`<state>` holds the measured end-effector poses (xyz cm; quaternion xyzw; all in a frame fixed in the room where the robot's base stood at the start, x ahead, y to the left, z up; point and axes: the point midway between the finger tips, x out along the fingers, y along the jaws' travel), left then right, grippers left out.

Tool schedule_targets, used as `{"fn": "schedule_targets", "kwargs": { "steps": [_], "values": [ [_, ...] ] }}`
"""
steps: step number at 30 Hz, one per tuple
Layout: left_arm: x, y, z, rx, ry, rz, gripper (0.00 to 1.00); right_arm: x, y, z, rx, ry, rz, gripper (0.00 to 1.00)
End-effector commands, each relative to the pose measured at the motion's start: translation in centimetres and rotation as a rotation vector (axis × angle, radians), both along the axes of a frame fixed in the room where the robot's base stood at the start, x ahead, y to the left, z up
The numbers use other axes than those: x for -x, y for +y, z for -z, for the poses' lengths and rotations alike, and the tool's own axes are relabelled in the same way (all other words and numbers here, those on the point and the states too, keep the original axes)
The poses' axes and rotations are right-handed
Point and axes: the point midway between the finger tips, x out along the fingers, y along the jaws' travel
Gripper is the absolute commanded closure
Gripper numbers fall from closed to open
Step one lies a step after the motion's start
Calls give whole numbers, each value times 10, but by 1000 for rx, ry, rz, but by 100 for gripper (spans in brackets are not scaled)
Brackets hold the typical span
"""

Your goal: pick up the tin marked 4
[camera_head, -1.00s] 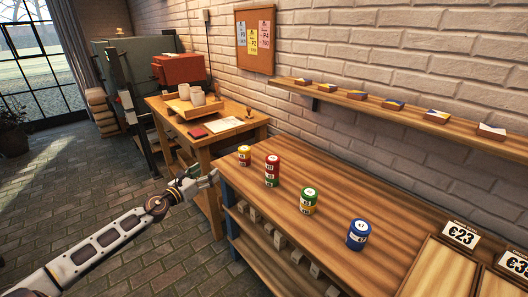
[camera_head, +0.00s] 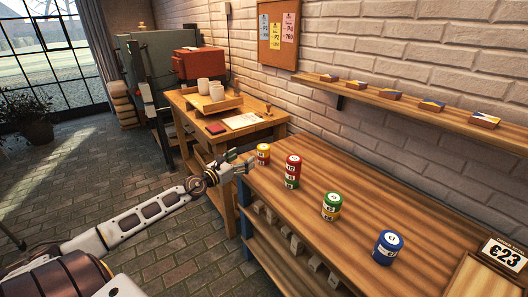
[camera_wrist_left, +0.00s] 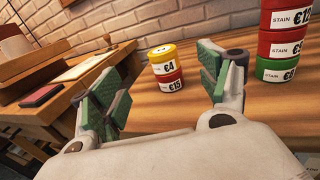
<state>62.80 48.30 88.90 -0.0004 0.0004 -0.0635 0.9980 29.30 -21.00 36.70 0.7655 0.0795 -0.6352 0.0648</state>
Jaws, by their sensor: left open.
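In the left wrist view the yellow tin (camera_wrist_left: 162,57) sits upright on a red tin marked 15 (camera_wrist_left: 168,79). My left gripper (camera_head: 243,161) is at the bench's left end, just left of this stack. In the left wrist view the green-padded fingers of my left gripper (camera_wrist_left: 165,82) are wide apart and empty. The two-tin stack shows in the gap between them, farther ahead. My right gripper is not in view.
A red and green tin stack (camera_head: 292,171) stands right of the yellow tin. A green-topped stack (camera_head: 331,206) and a blue tin stack (camera_head: 387,247) stand farther along the bench (camera_head: 340,170). A wall shelf (camera_head: 350,92) runs above.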

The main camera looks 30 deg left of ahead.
Motion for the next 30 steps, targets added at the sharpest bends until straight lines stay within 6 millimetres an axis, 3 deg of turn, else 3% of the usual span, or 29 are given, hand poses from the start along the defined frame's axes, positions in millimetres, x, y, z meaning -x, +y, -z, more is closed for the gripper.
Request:
{"fn": "schedule_targets", "kwargs": {
  "steps": [20, 30],
  "values": [
    [-29, -3, -1, -1, -2, -1, 24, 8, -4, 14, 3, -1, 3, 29],
    [-44, -5, 0, 1, -1, -1, 24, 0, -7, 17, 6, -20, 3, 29]
  ]
}}
